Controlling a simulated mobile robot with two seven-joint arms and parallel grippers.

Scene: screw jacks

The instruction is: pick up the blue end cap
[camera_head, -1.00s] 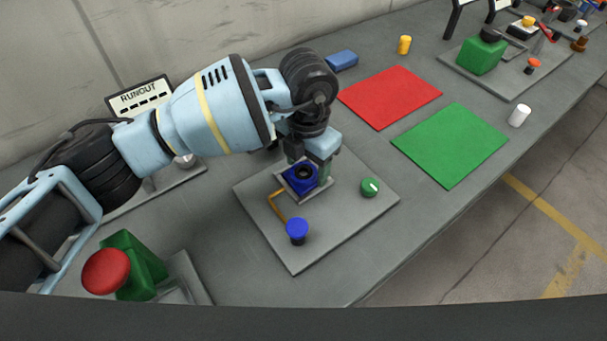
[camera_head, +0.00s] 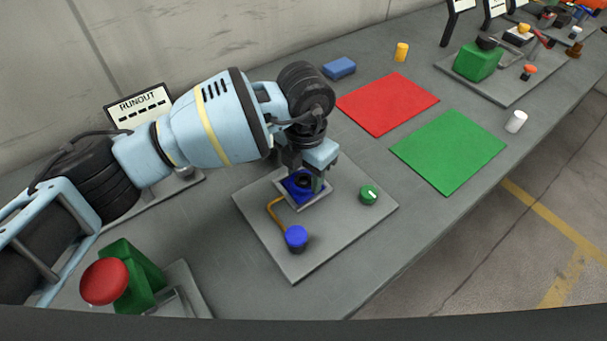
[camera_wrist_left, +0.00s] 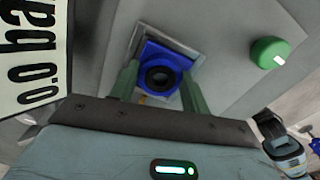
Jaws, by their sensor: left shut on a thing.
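The blue end cap (camera_head: 293,187) is a square blue piece with a round boss and a dark centre hole. It sits in a square grey-rimmed nest on a grey plate (camera_head: 345,220). In the left wrist view the cap (camera_wrist_left: 150,55) lies between the two greenish fingers. My left gripper (camera_head: 306,180) points down at the nest, shut on the cap; its fingers hide part of the cap in the head view. I cannot tell whether the cap is clear of the nest floor. My right gripper is not in view.
The plate carries a blue-topped button (camera_head: 296,238) and a green knob (camera_head: 369,195). Behind are a red mat (camera_head: 387,103), a green mat (camera_head: 450,150) and a blue block (camera_head: 339,68). A red mushroom button (camera_head: 104,281) stands front left. A RUNOUT sign (camera_head: 139,105) stands left.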

